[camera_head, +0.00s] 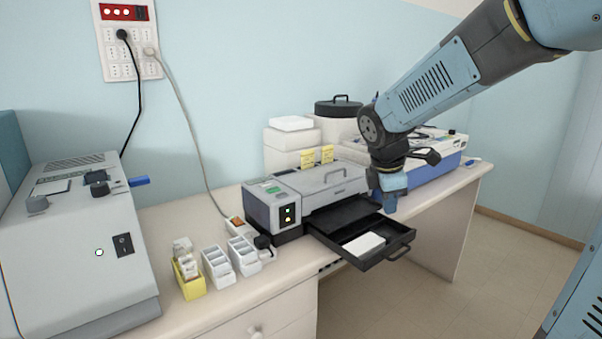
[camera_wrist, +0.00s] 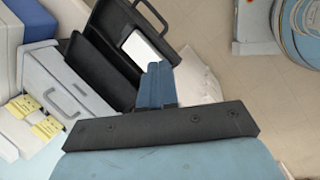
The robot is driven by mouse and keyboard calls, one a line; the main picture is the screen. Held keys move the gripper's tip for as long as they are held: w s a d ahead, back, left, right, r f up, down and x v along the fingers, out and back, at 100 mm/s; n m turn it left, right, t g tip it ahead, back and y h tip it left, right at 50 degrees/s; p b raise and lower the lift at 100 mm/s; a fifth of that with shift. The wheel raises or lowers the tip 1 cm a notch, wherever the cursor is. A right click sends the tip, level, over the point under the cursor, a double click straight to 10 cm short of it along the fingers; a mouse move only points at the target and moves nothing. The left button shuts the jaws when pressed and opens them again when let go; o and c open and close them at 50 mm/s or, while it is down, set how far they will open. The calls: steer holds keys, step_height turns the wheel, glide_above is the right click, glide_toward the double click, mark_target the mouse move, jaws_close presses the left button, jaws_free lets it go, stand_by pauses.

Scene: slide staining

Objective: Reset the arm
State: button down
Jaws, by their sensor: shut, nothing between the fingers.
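My arm reaches in from the upper right in the head view, bent downward at the wrist. My gripper (camera_head: 391,204) points down above the open black drawer of the grey staining machine (camera_head: 330,188). In the wrist view my gripper (camera_wrist: 156,68) shows as blue fingers closed together with nothing between them. The black drawer (camera_head: 375,258) is pulled out and holds a white block (camera_head: 364,243). The drawer also shows in the wrist view (camera_wrist: 113,72), with the white block (camera_wrist: 139,47) just beyond my fingertips. I cannot tell the exact height of my fingertips above the drawer.
A large grey device (camera_head: 75,230) stands at the left. White slide racks (camera_head: 218,267) and a yellow rack (camera_head: 189,283) stand near the front edge. White boxes (camera_head: 290,139) and a blue-white instrument (camera_head: 432,155) are at the back.

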steer(key=s+d+r+m+t+y, duration=0.1)
steer(key=s+r+m, duration=0.1)
steer(key=s+m, duration=0.7)
steer(key=s+d+r+m+t+y, duration=0.1)
steer(key=s+r+m, duration=0.2)
steer(key=s+m, duration=0.5)
steer(key=shift+s+m+t+y, duration=0.3)
steer(key=shift+s+m, duration=0.1)
steer(key=shift+s, duration=0.3)
steer(key=shift+d, duration=0.1)
stand_by(0.5)
